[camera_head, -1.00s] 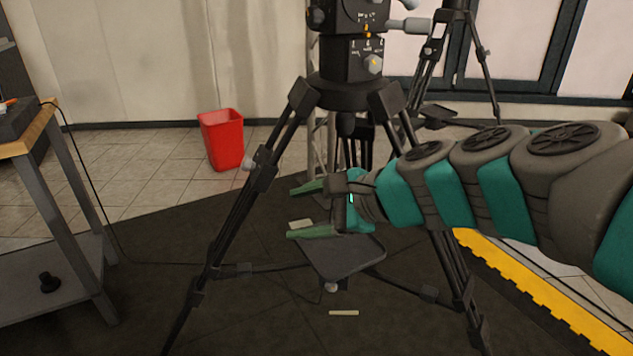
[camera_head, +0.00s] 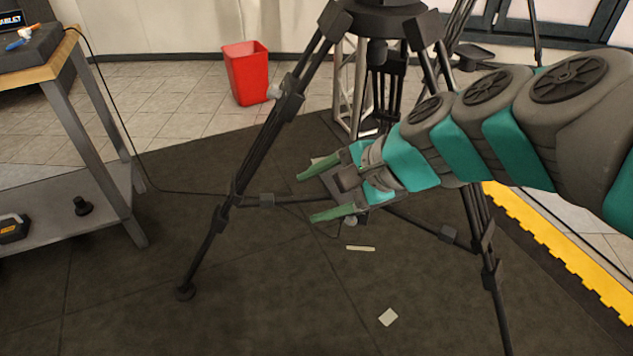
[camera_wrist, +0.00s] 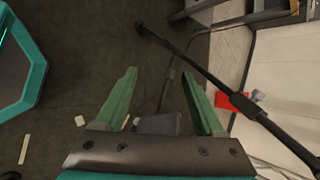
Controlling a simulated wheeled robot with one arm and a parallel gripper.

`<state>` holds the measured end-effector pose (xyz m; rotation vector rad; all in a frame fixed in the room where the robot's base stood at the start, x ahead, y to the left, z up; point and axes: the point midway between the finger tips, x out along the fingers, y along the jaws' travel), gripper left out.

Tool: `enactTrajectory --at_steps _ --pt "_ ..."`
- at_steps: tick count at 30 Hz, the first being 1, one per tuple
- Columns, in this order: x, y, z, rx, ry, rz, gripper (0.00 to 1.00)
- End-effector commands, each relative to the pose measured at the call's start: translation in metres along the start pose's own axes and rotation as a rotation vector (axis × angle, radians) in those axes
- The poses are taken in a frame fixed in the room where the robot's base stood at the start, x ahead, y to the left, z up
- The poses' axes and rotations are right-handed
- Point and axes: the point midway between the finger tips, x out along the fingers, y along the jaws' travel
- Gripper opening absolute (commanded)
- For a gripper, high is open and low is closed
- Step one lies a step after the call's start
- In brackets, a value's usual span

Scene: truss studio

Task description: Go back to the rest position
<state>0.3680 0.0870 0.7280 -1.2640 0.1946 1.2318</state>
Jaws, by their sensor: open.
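My gripper (camera_head: 325,190) is in the middle of the head view, at the end of my arm that reaches in from the right. Its two green fingers are spread apart and point left, with nothing between them. In the head view it overlaps the lower part of a large black tripod (camera_head: 260,140). The wrist view shows the two open fingers (camera_wrist: 160,95) with dark floor beyond them. A tripod leg (camera_wrist: 225,90) crosses that view to the right of the fingers. I cannot tell whether the arm touches the tripod.
A workbench (camera_head: 65,75) with a lower shelf stands at the left, with a cable hanging from it. A red bin (camera_head: 246,75) stands on the tiles behind. Small pale pieces (camera_head: 388,317) lie on the dark mat. A yellow edge strip (camera_head: 560,255) runs at the right.

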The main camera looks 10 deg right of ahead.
Motion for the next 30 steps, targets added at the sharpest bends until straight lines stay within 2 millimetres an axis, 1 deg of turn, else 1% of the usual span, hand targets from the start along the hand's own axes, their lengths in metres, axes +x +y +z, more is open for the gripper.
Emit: enactTrajectory --at_steps 5,8,11,12,14,15,18,21,25,30 --pt "0.000 0.001 0.000 -0.004 0.000 0.004 0.70" --pt "0.005 0.016 0.004 -0.070 0.000 0.059 0.70" --pt "0.014 0.057 0.009 -0.247 -0.005 0.205 0.70" --pt "0.015 0.079 0.009 -0.342 -0.009 0.283 0.70" --pt "0.014 0.113 0.007 -0.490 -0.024 0.409 0.70" --pt "0.010 0.135 0.004 -0.583 -0.039 0.494 0.70" --pt "-0.005 0.178 -0.007 -0.788 -0.080 0.680 0.70" --pt "-0.022 0.206 -0.019 -0.931 -0.122 0.820 0.70" --pt "-0.035 0.221 -0.029 -1.020 -0.148 0.911 0.70" --pt "-0.038 0.223 -0.030 -1.035 -0.154 0.926 0.70"
